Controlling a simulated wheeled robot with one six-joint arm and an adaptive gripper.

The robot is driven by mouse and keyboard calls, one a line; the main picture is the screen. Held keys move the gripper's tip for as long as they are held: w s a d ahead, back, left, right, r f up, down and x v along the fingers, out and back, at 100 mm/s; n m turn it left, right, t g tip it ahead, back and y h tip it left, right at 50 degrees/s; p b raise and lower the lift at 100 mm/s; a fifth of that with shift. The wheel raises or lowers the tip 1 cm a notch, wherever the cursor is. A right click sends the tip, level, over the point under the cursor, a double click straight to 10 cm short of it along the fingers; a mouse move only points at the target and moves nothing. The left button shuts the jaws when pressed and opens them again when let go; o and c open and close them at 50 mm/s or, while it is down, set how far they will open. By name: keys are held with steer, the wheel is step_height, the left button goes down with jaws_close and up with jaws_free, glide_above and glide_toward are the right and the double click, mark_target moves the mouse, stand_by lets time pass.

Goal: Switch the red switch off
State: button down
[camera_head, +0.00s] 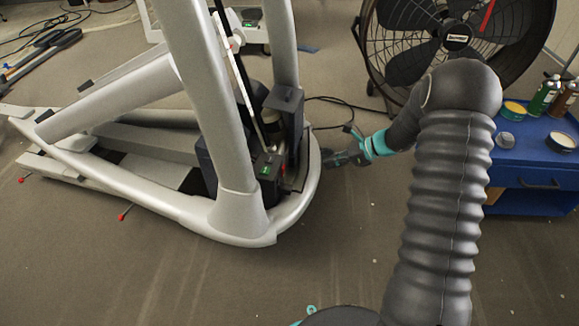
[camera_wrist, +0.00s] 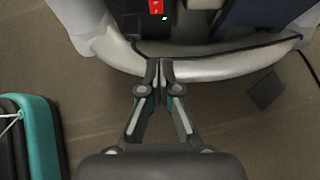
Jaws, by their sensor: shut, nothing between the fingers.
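The red switch (camera_wrist: 156,7) shows at the top edge of the wrist view, on a black housing at the base of the elliptical. A small green light (camera_wrist: 165,18) glows just below it. In the head view the black housing (camera_head: 268,166) sits inside the front of the frame with a lit green spot; red shows faintly there. My gripper (camera_wrist: 160,64) is shut and empty, its tips over or near the white curved frame tube (camera_wrist: 205,68), short of the switch. In the head view my gripper (camera_head: 330,158) is to the right of the frame. I cannot tell whether the tips touch the tube.
The white elliptical frame (camera_head: 240,215) surrounds the housing. A large fan (camera_head: 400,60) stands behind my arm. A blue cart (camera_head: 530,160) with cans and bottles is at right. A cable (camera_head: 335,100) lies on the floor behind. The front floor is mostly clear.

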steer(key=b+x, duration=0.1)
steer(key=x, duration=0.9)
steer(key=shift+s+a, duration=0.1)
steer(key=shift+a, duration=0.05)
steer(key=shift+w+a+r, duration=0.1)
steer(key=shift+w+a, duration=0.15)
steer(key=shift+a, duration=0.75)
steer(key=shift+w+a+r, duration=0.1)
steer(key=shift+w+a, duration=0.1)
steer(key=shift+a, duration=0.8)
steer(key=shift+r, duration=0.1)
